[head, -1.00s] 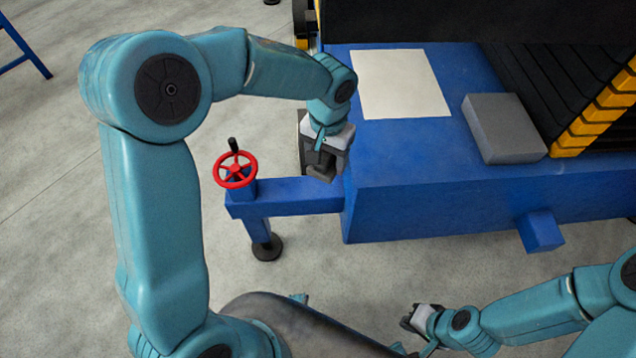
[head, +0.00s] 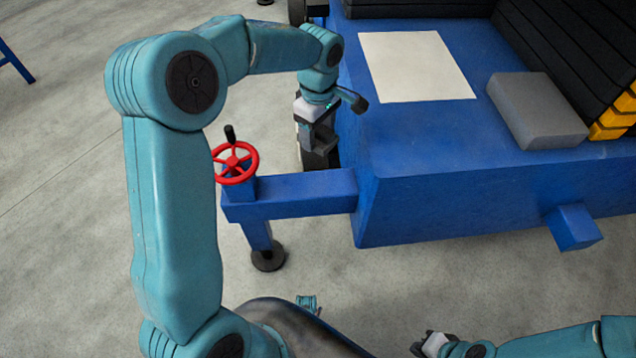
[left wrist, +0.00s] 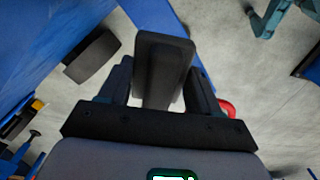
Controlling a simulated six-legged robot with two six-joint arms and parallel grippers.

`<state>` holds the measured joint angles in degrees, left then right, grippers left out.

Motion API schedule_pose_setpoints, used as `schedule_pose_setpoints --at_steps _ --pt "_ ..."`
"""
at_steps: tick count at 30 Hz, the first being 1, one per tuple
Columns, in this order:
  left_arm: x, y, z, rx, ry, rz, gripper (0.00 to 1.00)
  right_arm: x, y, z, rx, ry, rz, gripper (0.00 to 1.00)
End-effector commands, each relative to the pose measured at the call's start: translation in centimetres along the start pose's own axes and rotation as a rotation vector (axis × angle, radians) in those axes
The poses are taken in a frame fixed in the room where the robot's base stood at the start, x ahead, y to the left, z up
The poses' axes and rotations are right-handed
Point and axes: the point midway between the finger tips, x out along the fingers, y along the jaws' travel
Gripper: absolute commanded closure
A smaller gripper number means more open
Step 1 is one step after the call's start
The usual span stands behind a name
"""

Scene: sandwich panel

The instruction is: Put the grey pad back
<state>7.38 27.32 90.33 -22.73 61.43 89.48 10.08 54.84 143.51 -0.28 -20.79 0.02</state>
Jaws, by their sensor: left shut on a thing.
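My left gripper (head: 318,138) is shut on a dark grey pad, seen as a block between the fingers in the left wrist view (left wrist: 163,72). In the head view the gripper hangs beside the left edge of the blue bed (head: 430,190), behind the blue beam. The pad is mostly hidden there by the gripper. A lighter grey block (head: 538,112) lies on the bed, at the right near the black stack. A pale flat rectangle (head: 415,66) lies on the bed left of it. My right gripper (head: 430,345) is low at the bottom edge, small and partly cut off.
A red handwheel (head: 236,163) stands on the blue beam (head: 290,195), close to the left of my left gripper. Black panels with yellow edges (head: 608,130) rise at the right. The bed between the pale rectangle and its front edge is clear.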

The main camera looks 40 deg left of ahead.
Motion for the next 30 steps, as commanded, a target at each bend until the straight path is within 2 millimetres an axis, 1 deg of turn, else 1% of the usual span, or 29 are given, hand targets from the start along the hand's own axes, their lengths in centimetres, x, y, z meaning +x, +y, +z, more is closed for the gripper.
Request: schedule_pose_setpoints --at_steps 1,6,9,12,20,25,27,30 --pt "2.0 -0.1 0.0 0.001 0.000 -0.006 0.61 0.7 0.2 0.0 0.000 0.000 0.000 1.00" --pt "7.1 -0.1 0.0 0.003 -0.001 -0.006 0.61 1.9 0.7 0.0 0.000 0.000 0.000 1.00" --pt "9.8 -0.1 0.1 0.006 -0.001 -0.005 0.61 2.4 0.9 -0.1 0.000 0.000 0.000 1.00" --pt "11.7 -0.1 0.0 0.007 -0.001 -0.003 0.61 2.8 1.0 -0.1 0.000 0.000 0.000 1.00" --pt "13.9 0.0 -0.1 0.009 0.000 -0.001 0.61 3.2 1.2 -0.1 0.000 0.000 0.000 1.00" --pt "16.8 0.0 -0.1 0.010 0.000 -0.003 0.61 3.9 1.4 -0.1 0.000 0.000 0.000 1.00" --pt "17.2 0.0 -0.1 0.009 0.000 -0.001 0.61 4.0 1.4 -0.1 0.000 0.000 0.000 1.00" --pt "17.1 0.0 -0.1 0.009 0.000 0.001 0.61 3.9 1.4 -0.1 0.000 0.000 0.000 1.00"
